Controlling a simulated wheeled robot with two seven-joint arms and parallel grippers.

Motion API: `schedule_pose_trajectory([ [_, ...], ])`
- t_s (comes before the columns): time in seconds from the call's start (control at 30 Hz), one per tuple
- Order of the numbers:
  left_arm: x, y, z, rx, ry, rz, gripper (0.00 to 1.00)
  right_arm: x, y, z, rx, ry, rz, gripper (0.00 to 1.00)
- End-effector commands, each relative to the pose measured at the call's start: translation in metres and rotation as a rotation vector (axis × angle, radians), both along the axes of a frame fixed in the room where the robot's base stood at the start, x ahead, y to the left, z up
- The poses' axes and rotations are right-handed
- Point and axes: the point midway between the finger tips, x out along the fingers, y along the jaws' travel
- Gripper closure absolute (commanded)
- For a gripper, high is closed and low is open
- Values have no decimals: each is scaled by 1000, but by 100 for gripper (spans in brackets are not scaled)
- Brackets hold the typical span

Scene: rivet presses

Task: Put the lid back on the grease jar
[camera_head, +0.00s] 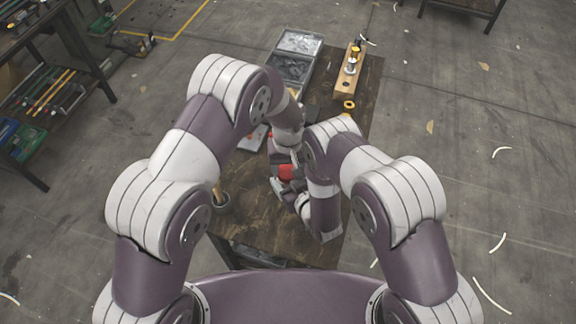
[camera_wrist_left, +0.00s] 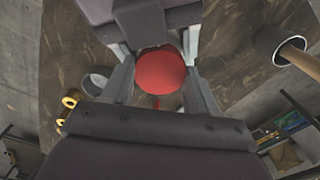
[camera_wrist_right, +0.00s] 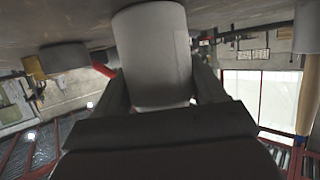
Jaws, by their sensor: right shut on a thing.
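A round red lid (camera_wrist_left: 160,72) lies between the fingers of my left gripper (camera_wrist_left: 160,82); these stand apart on either side of it. In the head view a red patch (camera_head: 286,172), likely the lid, shows between my wrists. My right gripper (camera_wrist_right: 163,85) is shut on a pale grey cylindrical jar (camera_wrist_right: 152,50), seen from the side. In the left wrist view my right gripper's dark body shows just beyond the lid. Whether the lid touches the jar rim is hidden.
A dark cup (camera_head: 220,198) with a wooden handle in it stands at the table's left front. Metal bins (camera_head: 300,42) and a wooden block with fittings (camera_head: 350,68) lie at the back. A yellow ring (camera_head: 349,105) lies near the right edge. The table's (camera_head: 250,205) front left is mostly clear.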

Motion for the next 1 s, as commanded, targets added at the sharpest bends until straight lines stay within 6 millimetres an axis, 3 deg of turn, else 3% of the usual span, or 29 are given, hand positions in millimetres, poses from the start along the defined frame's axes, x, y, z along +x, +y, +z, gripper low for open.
schedule_pose_trajectory([
  [0.13, 0, 0, 0, 0, 0, -11, 78, 0, 0, 0, 0, 0, 0, 100],
  [0.33, 0, 0, 0, 0, 0, -269, 78, 0, 0, 0, 0, 0, 0, 100],
  [0.57, 0, 0, 0, 0, 0, -285, 78, 0, 0, 0, 0, 0, 0, 100],
  [0.6, 0, 0, 0, 0, 0, -285, 35, 0, 0, 0, 0, 0, 0, 100],
  [0.67, 0, 0, 0, 0, 0, -285, 16, 0, 0, 0, 0, 0, 0, 100],
  [1.0, 0, 0, 6, -1, -1, -283, 16, 0, 0, 0, 0, 0, 0, 100],
])
